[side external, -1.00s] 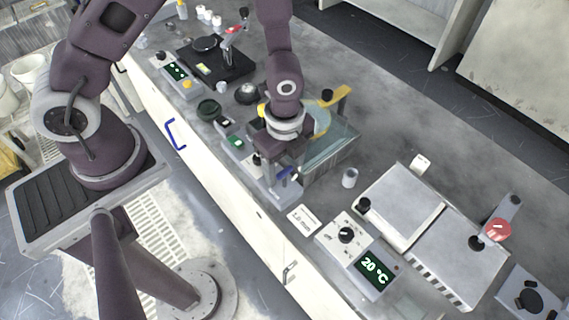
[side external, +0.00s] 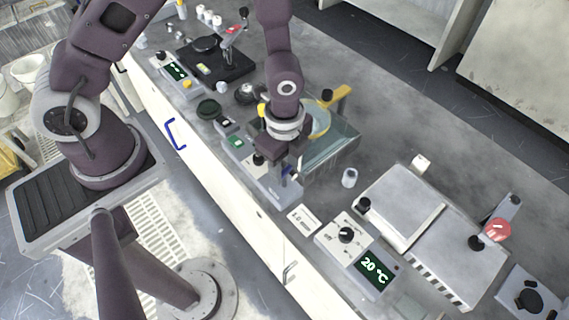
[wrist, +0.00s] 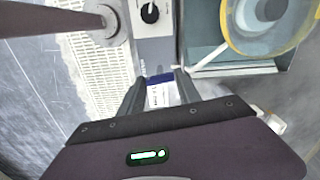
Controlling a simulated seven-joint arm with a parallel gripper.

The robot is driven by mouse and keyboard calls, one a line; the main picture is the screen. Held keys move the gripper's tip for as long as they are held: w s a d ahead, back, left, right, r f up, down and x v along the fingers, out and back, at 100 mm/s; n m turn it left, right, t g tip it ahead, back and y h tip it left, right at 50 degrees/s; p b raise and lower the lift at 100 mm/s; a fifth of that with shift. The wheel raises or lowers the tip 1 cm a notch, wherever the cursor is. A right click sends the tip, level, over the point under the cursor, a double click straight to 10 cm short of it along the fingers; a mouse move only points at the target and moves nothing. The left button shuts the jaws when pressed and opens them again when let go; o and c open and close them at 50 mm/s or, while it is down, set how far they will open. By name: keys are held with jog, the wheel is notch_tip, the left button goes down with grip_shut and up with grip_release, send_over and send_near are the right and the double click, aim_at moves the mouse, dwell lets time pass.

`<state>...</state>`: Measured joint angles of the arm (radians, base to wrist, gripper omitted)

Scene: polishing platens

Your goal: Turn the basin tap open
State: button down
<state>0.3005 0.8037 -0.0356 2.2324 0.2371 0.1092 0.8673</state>
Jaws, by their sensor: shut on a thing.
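The basin (side external: 335,150) is a clear, glass-like tank under and beside my wrist, holding a yellow-rimmed wheel that also shows in the wrist view (wrist: 265,25). The tap's blue handle (side external: 291,171) is at the basin's front left corner, mostly hidden by my fingers. In the wrist view the blue handle (wrist: 159,79) lies between the fingertips, above a white labelled part. My gripper (wrist: 163,92) points down and is shut on the handle. How far the tap is turned cannot be told.
A control box with a black knob (side external: 258,160) stands left of the handle. A small cup (side external: 349,178) stands right of the basin. Nearer are a white card (side external: 303,219) and a unit reading 20 °C (side external: 372,268). Bare bench lies behind the cup.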

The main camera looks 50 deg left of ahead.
jog(key=n, duration=1)
jog(key=shift+n, duration=2.3)
jog(key=c, duration=0.8)
grip_release()
jog(key=shift+c, duration=0.2)
